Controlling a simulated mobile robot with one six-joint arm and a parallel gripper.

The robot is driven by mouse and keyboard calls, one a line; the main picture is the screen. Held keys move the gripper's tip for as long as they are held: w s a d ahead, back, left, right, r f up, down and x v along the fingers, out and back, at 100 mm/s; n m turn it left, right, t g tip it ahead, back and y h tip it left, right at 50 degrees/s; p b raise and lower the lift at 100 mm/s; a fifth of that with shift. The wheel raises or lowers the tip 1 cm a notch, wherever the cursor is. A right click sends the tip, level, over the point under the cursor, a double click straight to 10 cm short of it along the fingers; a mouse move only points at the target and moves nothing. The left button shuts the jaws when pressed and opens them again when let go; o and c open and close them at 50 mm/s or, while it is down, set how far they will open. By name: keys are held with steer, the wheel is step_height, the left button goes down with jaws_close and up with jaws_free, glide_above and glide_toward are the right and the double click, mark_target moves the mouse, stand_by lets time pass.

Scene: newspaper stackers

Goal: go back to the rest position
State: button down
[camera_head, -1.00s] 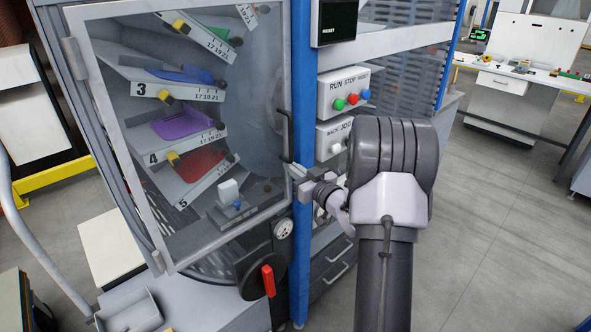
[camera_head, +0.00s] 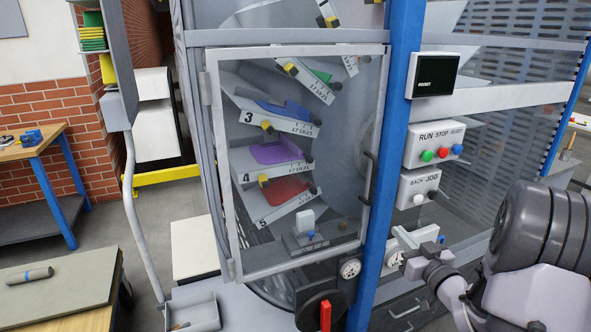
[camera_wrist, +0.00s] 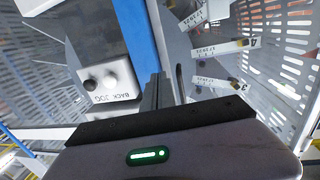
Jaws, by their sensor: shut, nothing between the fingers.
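My gripper (camera_head: 402,243) is at the lower right of the head view, in front of the stacker beside the blue post and below the BACK/JOG box.
The RUN/STOP/RESET box (camera_head: 434,145) and the BACK/JOG box (camera_head: 418,187) are right of the blue post (camera_head: 388,150). A red-handled wheel (camera_head: 325,315) is below the door. A workbench (camera_head: 60,300) stands front left. Grey floor shows between bench and stacker.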

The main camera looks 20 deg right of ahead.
steer(key=s+a+r+m+g+h, duration=0.1)
steer(key=a+r+m+g+h, duration=0.35)
steer(key=a+r, duration=0.55)
steer(key=s+a+f+g+y, duration=0.2)
steer(key=s+a+g+y, duration=0.1)
steer(key=s+a, duration=0.8)
steer(key=s+a+f+g+y, duration=0.2)
steer(key=s+a+g+y, duration=0.2)
steer(key=s+a, duration=0.8)
steer(key=shift+s+a+f+n+y, duration=0.2)
steer(key=shift+a+n+y, duration=0.2)
steer(key=shift+a, duration=0.65)
